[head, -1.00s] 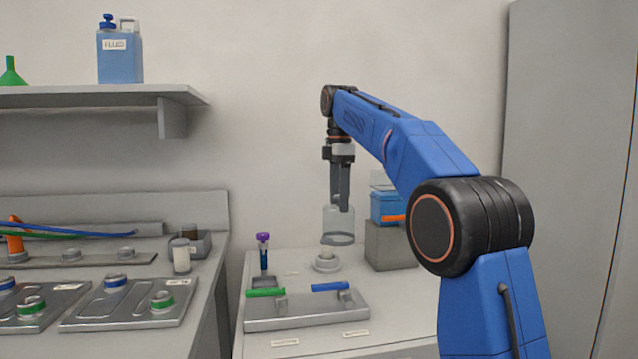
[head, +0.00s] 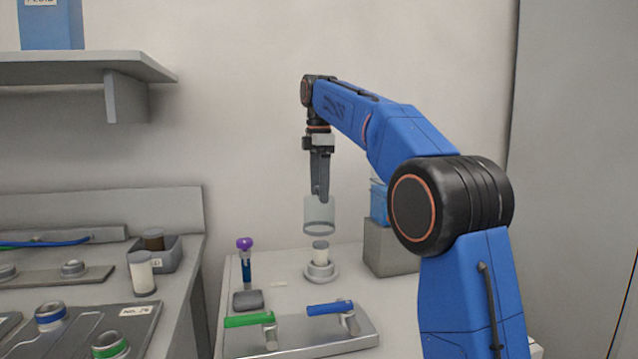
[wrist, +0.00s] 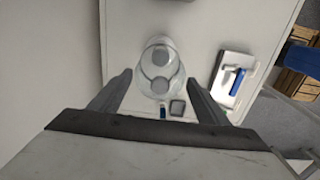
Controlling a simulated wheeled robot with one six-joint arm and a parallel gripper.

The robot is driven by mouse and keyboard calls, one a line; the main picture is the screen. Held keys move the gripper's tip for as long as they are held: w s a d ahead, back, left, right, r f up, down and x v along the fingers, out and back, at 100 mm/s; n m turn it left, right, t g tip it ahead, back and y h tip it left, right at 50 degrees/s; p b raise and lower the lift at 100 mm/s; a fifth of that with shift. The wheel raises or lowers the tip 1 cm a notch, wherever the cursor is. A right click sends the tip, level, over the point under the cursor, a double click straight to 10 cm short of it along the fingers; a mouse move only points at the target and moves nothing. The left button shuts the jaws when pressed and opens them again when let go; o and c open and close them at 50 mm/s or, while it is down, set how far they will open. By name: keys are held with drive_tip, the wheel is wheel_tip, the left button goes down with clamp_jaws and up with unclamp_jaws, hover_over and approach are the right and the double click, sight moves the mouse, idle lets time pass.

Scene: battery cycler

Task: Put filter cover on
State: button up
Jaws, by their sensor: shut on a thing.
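The filter cover (head: 319,217) is a clear, open-bottomed cup. My gripper (head: 319,197) is shut on its upper part and holds it upright in the air. The filter (head: 320,250), a small white cylinder on a round grey base (head: 320,271), stands on the bench just below the cover, with a gap between them. In the wrist view the clear cover (wrist: 160,52) shows between my fingers, and a round grey shape shows through it. How exactly the cover lines up with the filter is hard to tell.
A valve plate with green (head: 248,320) and blue (head: 330,308) handles lies in front. A purple-capped tube (head: 246,262) stands to the left. A grey box (head: 390,247) with a blue container stands to the right, partly behind my arm. The wall is behind.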

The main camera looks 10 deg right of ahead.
drive_tip(key=shift+f, duration=5.95)
drive_tip(key=shift+d, duration=0.2)
drive_tip(key=shift+f, duration=0.25)
drive_tip(key=o, duration=1.4)
drive_tip(key=shift+o, duration=1.3)
drive_tip(key=shift+r, duration=0.15)
wheel_tip(320, 180, up, 7)
